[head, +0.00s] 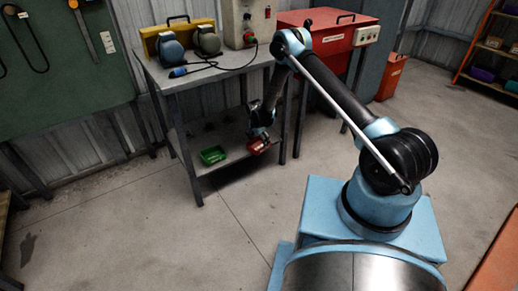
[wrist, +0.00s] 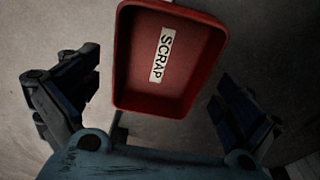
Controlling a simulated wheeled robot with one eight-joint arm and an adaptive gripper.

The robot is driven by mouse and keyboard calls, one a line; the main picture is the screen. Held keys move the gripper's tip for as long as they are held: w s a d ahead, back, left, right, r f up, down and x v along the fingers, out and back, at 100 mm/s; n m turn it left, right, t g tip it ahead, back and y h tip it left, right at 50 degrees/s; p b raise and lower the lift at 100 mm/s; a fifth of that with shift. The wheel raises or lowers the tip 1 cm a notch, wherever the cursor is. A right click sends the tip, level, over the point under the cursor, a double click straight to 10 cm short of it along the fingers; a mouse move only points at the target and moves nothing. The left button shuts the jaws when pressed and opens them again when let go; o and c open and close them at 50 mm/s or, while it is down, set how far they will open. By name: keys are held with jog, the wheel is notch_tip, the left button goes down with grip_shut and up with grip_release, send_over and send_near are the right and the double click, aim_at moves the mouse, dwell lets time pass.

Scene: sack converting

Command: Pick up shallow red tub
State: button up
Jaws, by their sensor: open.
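The shallow red tub (wrist: 195,70) is in the wrist view, with a white label reading SCRAP on its inner floor. It lies between the two spread fingers of my gripper (wrist: 165,95), with a gap on each side. In the head view the red tub (head: 257,146) shows small on the lower shelf of the grey table, near its front edge. My gripper (head: 262,128) is beside and above it there, open and empty.
A green tub (head: 212,155) sits on the same lower shelf (head: 228,137), to the left. The table top (head: 215,68) is above, holding several items and a cable. Table legs stand at both sides of the shelf. The floor (head: 130,215) in front is clear.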

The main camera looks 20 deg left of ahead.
jog(key=shift+w+d+f, duration=0.1)
jog(key=shift+f, duration=0.95)
jog(key=shift+c, duration=0.2)
jog(key=c, duration=1)
jog(key=shift+r, duration=0.15)
